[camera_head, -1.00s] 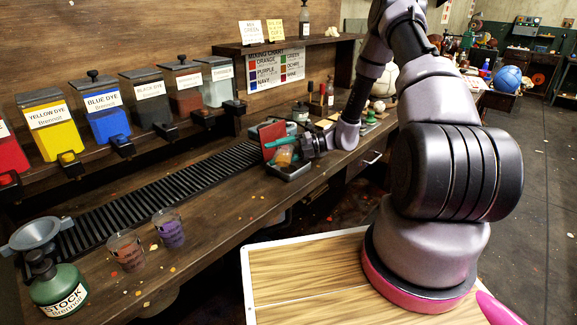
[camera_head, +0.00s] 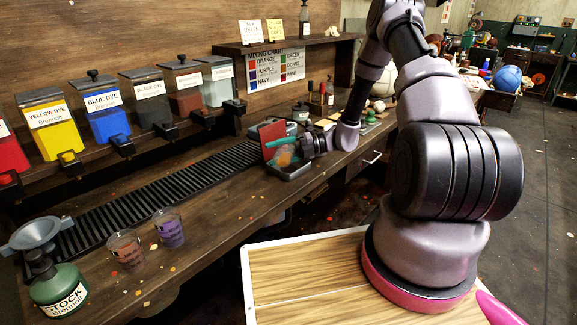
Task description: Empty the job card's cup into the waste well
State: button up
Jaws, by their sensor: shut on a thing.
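My gripper (camera_head: 303,149) is shut on a small clear cup (camera_head: 284,156), partly hidden by the fingers. The cup is tilted over the dark open well (camera_head: 291,174), which has a red panel behind it. Teal colour shows at the cup and an orange patch just below it; I cannot tell how much is left inside. A white card (camera_head: 250,32) reading "MIX GREEN" and a yellow card (camera_head: 274,30) too small to read fully stand on the shelf. A cup with reddish-brown contents (camera_head: 126,250) and one with purple contents (camera_head: 168,228) stand at the bench's front.
Several dye bins, including blue (camera_head: 107,118) and yellow (camera_head: 48,125), line the back. A black ridged mat (camera_head: 150,190) runs along the bench. A green stock bottle (camera_head: 58,290) and grey funnel (camera_head: 40,234) are at the left. Bottles stand beyond the well.

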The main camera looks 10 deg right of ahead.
jog(key=shift+w+f+m+p, duration=0.1)
jog(key=shift+f+m+p, duration=0.1)
jog(key=shift+m+p, duration=0.15)
dwell(0.7)
jog(key=shift+d+r+m+y, duration=0.1)
jog(key=shift+m+y, duration=0.2)
jog(key=shift+m, duration=0.05)
dwell(0.4)
